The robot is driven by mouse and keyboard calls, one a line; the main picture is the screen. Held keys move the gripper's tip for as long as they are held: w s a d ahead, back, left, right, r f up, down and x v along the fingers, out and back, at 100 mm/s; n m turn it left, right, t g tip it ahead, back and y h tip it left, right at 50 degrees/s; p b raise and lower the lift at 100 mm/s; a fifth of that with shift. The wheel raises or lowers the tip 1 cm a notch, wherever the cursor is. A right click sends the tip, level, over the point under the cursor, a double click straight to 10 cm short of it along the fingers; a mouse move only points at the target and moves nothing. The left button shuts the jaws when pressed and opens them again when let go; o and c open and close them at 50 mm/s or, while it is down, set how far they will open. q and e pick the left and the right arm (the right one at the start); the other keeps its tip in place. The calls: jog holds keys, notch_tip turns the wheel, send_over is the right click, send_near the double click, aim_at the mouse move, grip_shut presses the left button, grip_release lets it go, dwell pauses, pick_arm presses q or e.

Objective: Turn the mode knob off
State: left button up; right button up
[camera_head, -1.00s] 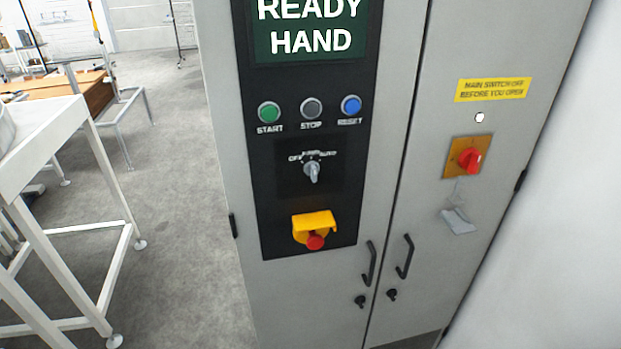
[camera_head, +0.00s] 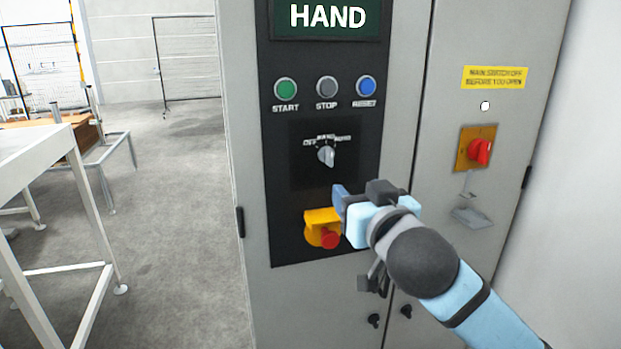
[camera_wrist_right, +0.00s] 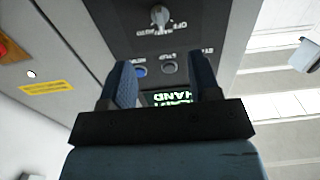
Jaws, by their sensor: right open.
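The grey mode knob (camera_head: 327,156) sits on the black control panel, under the labels OFF, HAND and AUTO. Its handle stands roughly upright, toward the middle HAND label. In the right wrist view the knob (camera_wrist_right: 160,15) shows upside down at the top, beyond the fingers. My right gripper (camera_head: 341,199) is in front of the cabinet, below and slightly right of the knob, apart from it. In the right wrist view its two blue fingers (camera_wrist_right: 164,82) are spread with nothing between them. My left gripper is not in view.
Above the knob are green START (camera_head: 286,89), grey STOP (camera_head: 327,87) and blue RESET (camera_head: 367,87) buttons and a screen (camera_head: 328,18) reading HAND. A red emergency button (camera_head: 329,238) with yellow shroud (camera_head: 315,217) is close by the gripper. A red main switch (camera_head: 480,151) is at right.

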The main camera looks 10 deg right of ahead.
aim_at(332, 163)
jog(key=w, duration=0.7)
jog(key=w+p, duration=0.1)
jog(key=w, duration=0.5)
jog(key=shift+w+a+r, duration=0.1)
jog(key=shift+w+a, duration=0.1)
jog(key=shift+w, duration=0.2)
jog(key=c, duration=0.9)
